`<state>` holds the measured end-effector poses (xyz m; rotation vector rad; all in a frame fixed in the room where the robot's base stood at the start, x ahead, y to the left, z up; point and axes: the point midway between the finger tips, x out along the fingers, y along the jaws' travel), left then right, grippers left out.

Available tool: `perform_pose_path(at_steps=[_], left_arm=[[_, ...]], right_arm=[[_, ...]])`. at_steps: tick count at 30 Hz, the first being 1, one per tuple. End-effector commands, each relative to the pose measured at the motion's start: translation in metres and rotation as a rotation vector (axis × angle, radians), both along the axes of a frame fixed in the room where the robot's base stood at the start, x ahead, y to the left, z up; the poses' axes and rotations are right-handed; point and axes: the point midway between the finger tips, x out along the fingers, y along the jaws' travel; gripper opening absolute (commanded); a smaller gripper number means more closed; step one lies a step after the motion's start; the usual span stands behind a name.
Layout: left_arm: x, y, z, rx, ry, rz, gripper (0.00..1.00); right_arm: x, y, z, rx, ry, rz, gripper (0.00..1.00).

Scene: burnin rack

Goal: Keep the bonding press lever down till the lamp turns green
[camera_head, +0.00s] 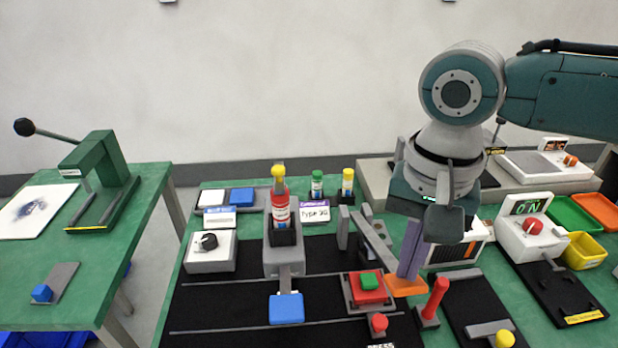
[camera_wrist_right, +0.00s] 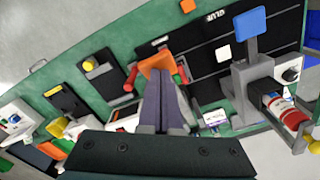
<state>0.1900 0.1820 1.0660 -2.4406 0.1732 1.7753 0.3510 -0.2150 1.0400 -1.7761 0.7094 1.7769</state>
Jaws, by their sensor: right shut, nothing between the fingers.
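A grey lever bar (camera_head: 374,236) slopes down toward the front and ends in an orange pad (camera_head: 407,285). My right gripper (camera_head: 408,276) is shut with nothing between its purple fingers. Its tips are at the orange pad from above and seem to touch it; the wrist view also shows the pad (camera_wrist_right: 157,62) at the fingertips. A red block with a green piece on top (camera_head: 369,281) sits just left of the pad. A red cylinder (camera_head: 435,297) stands tilted to its right, and a red knob (camera_head: 378,322) is in front. I cannot tell which is the lamp.
A grey stand with a red bottle (camera_head: 280,210) and blue pad (camera_head: 287,308) is to the left. A grey box with a black knob (camera_head: 208,242) stands beyond it. Yellow (camera_head: 583,250) and green bins are at the right. A separate table with a green press (camera_head: 102,183) is far left.

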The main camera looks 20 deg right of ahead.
Motion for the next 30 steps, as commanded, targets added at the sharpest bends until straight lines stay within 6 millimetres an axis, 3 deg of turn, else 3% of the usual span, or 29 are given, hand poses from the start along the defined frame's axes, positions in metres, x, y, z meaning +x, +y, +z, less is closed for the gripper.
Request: perform_pose_path(at_steps=[30], left_arm=[[0.0, 0.002, -0.002, 0.008, 0.0, -0.006, 1.0]], right_arm=[[-0.013, 0.003, -0.036, 0.0, 0.001, 0.001, 0.0]])
